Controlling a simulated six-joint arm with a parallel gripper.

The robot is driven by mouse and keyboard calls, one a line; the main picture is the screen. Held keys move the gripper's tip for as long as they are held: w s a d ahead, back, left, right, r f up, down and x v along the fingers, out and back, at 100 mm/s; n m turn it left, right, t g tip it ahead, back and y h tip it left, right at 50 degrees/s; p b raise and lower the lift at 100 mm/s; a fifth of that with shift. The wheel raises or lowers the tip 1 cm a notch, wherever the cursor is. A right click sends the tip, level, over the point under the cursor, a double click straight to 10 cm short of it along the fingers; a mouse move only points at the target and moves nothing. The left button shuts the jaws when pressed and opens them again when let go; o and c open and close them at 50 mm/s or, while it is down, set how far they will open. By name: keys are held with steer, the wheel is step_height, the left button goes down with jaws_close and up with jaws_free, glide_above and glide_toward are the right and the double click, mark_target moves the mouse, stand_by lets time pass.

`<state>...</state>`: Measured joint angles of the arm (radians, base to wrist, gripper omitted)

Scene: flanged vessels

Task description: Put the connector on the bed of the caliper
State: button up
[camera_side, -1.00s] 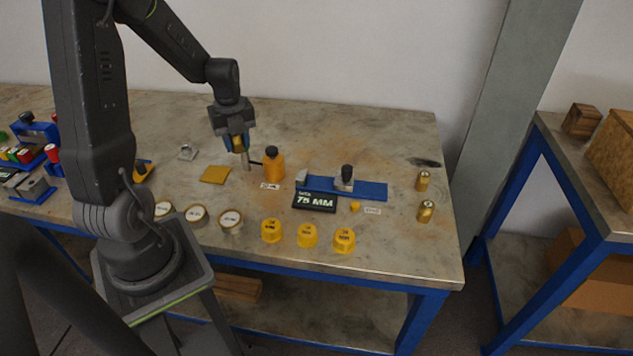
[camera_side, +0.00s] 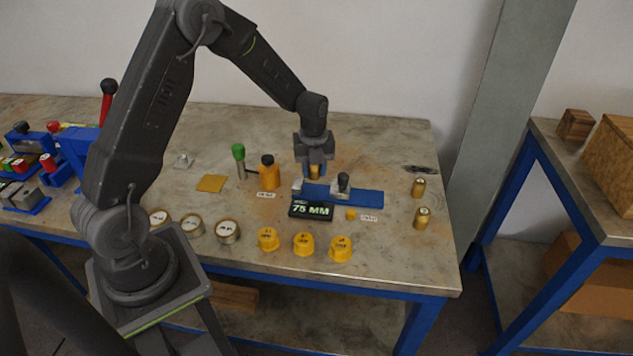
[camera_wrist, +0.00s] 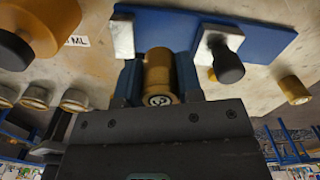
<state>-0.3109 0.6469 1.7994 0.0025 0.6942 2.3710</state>
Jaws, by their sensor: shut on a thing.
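The connector (camera_wrist: 158,76) is a short brass cylinder. In the wrist view it is between the two dark fingers of my gripper (camera_wrist: 157,85), its marked round end facing the camera. In the side view my gripper (camera_side: 314,172) is shut on the connector, pointing down above the left part of the caliper. The caliper has a blue bed (camera_side: 366,198) that also shows in the wrist view (camera_wrist: 270,32). It has a fixed metal jaw (camera_side: 297,187) at left and a sliding jaw with a black knob (camera_side: 343,181). The connector appears between the jaws; its contact with the bed is hidden.
The black display (camera_side: 311,209) reads 75 MM in front of the caliper. An orange bottle (camera_side: 268,175) and a green-topped post (camera_side: 239,153) stand to the left. Yellow caps (camera_side: 303,244) are in front, brass cylinders (camera_side: 419,187) at right. The table's far right corner is mostly clear.

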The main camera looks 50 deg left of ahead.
mark_target(317, 191)
steer(key=shift+w+d+f, duration=0.25)
steer(key=shift+d+f, duration=0.05)
steer(key=shift+f, duration=1.95)
steer(key=shift+f, duration=0.15)
steer(key=o, duration=0.7)
